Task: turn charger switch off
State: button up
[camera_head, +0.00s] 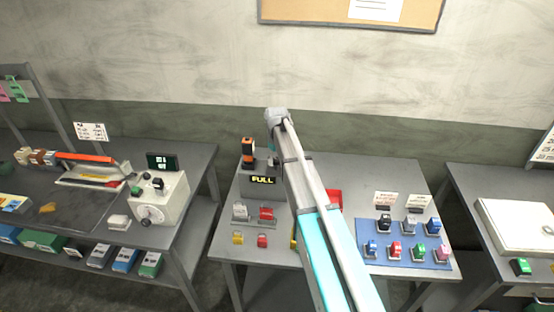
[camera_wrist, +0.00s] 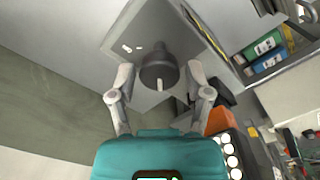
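The charger (camera_head: 262,188) is a grey box on the middle table with a lit FULL sign. In the wrist view, a dark round knob (camera_wrist: 158,68) with a white pointer bar sits on a grey face (camera_wrist: 135,25) with small white marks. The bar points toward the bottom of that view. My gripper (camera_wrist: 160,72) is open, with one finger on each side of the knob and gaps visible. In the head view my arm hides part of the charger, and the fingers are not visible.
A blue mat (camera_head: 372,254) with several small coloured items is at the right of the table. A white dial box (camera_head: 160,200) stands on the left table. The wall is close behind.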

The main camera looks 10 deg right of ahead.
jog(key=shift+o, duration=0.5)
jog(key=shift+m, duration=0.6)
